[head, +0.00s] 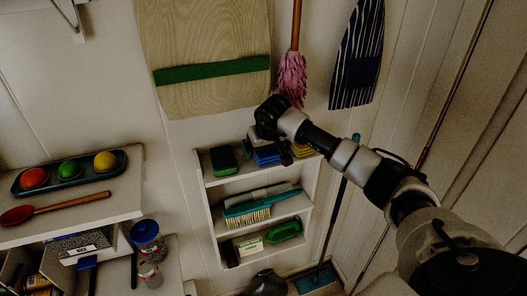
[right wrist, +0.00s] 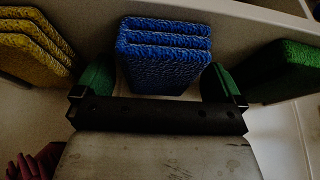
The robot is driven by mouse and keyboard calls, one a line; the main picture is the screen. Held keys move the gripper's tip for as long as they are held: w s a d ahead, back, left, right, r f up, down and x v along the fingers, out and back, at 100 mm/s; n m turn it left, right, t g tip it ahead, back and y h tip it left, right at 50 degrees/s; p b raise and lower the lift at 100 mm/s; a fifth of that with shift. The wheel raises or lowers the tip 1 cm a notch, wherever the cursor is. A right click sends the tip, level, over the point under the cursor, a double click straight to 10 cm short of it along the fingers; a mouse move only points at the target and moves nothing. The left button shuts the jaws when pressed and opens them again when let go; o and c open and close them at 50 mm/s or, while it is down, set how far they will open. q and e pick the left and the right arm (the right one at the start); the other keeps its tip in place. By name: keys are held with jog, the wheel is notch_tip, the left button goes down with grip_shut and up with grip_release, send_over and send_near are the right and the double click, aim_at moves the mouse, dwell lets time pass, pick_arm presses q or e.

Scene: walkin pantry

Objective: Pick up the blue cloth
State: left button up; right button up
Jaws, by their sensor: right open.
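The blue cloth (right wrist: 165,55) is a folded stack of blue layers on the top shelf. It also shows in the head view (head: 266,156), below my right gripper (head: 262,138). In the right wrist view my right gripper (right wrist: 158,84) is open, with one green-tipped finger on each side of the blue cloth's near end. I cannot tell whether the fingers touch it. The gripper holds nothing. My left gripper is not in view.
A green block (right wrist: 288,68) and folded yellow cloths (right wrist: 30,42) flank the blue cloth closely on the shelf. Below are a brush (head: 247,216) and a green bottle (head: 284,231). A pink mop head (head: 293,78) and a striped cloth (head: 357,55) hang above.

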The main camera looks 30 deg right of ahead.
jog(key=shift+c, duration=0.5)
jog(key=c, duration=0.9)
